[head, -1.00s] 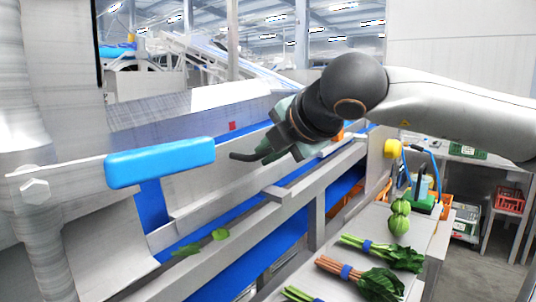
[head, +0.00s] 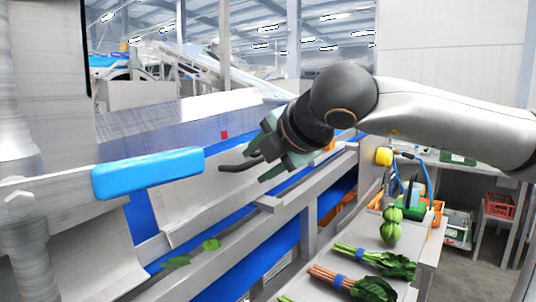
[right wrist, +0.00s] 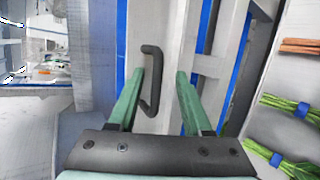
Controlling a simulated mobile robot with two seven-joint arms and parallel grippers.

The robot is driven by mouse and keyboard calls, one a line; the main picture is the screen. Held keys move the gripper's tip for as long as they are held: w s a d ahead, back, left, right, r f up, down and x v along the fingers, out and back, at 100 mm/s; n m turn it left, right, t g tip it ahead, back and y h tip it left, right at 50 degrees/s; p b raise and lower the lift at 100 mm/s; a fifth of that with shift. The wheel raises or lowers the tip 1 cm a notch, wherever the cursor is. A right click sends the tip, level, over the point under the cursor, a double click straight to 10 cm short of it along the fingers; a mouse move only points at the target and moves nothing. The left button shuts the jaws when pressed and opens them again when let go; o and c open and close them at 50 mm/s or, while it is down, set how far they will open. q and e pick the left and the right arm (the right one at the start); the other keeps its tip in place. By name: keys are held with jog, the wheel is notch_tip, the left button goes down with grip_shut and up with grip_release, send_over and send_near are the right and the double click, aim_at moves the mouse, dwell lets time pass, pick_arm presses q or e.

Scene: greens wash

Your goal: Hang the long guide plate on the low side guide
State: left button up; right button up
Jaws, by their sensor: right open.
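A long light-grey plate (head: 190,208) leans along the belt in the head view, with a dark bar handle (head: 238,165) at its upper part. It looks like the long guide plate. My right gripper (head: 260,163) is open at the handle. In the right wrist view, the handle (right wrist: 152,82) is between my two green fingers (right wrist: 158,75), nearer the left one. I cannot tell whether a finger touches it. The grey side rail (head: 290,200) runs along the belt's near side; I cannot tell if it is the low side guide. My left gripper is not in view.
A blue padded bar (head: 148,172) stands out at the left. Loose leaves (head: 178,261) lie by the blue belt.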

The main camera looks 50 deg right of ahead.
jog(key=b+v, duration=0.1)
jog(key=v, duration=1.1)
jog(key=shift+s+b, duration=0.2)
jog(key=shift+b, duration=0.15)
jog(key=shift+r, duration=0.1)
